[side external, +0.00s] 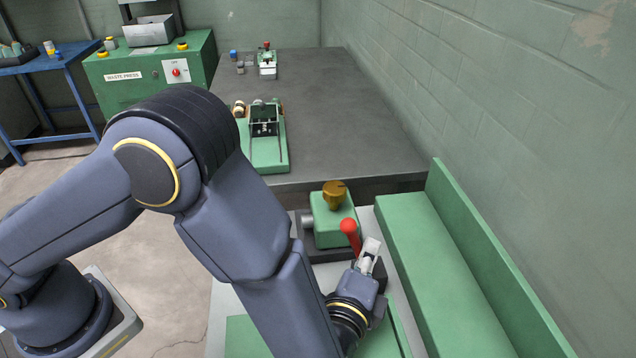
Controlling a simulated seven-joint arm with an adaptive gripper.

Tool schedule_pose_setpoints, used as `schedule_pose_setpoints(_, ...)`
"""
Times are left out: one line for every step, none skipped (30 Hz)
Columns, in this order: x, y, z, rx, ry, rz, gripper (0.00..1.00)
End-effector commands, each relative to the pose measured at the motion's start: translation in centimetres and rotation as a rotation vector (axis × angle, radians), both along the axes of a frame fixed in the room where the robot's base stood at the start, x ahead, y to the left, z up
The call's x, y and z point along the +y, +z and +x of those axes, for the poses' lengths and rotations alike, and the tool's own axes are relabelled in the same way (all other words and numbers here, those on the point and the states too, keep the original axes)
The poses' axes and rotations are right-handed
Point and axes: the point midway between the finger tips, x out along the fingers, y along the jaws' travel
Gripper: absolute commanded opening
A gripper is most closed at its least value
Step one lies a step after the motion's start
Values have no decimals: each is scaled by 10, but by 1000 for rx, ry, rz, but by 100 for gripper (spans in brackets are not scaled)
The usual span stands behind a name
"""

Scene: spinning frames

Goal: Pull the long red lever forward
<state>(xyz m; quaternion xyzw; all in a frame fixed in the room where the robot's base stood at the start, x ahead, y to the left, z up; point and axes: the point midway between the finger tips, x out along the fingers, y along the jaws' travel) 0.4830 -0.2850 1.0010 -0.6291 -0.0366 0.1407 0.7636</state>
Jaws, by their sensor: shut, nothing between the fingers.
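The red lever (350,232) stands at the lower middle of the side view, just beyond and to the left of my gripper. Its rounded red top and part of its red shaft show, leaning slightly. Its lower end is hidden behind my gripper. My gripper (371,246) is shut and empty, with its pale fingertips close to the right side of the lever. I cannot tell whether they touch it.
A green block with a brass knob (334,194) stands just behind the lever. A long green bench-like rail (440,270) runs along the right. A dark table (350,110) behind carries small green machines (264,150). A green cabinet (150,80) stands at back left.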

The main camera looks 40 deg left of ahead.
Motion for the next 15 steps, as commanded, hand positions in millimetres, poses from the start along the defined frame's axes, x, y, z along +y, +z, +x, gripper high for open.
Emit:
schedule_pose_setpoints(3,-1,-3,0,0,2,0)
schedule_pose_setpoints(5,-1,-5,0,0,2,0)
schedule_pose_setpoints(7,-2,-6,0,0,2,0)
schedule_pose_setpoints(8,-3,-8,0,0,2,0)
schedule_pose_setpoints(9,-3,-9,1,0,2,0)
schedule_pose_setpoints(11,-4,-11,1,-1,2,0)
schedule_pose_setpoints(12,-5,-12,1,-1,2,0)
schedule_pose_setpoints(13,-5,-13,1,0,2,0)
schedule_pose_setpoints(14,-6,-14,1,0,2,0)
schedule_pose_setpoints(15,-6,-15,1,0,2,0)
schedule_pose_setpoints(16,-7,-16,0,1,2,0)
schedule_pose_setpoints(17,-7,-17,1,1,2,0)
schedule_pose_setpoints(18,-8,-17,1,2,3,0)
schedule_pose_setpoints(19,-8,-18,1,2,3,0)
schedule_pose_setpoints(20,-9,-19,2,3,4,0)
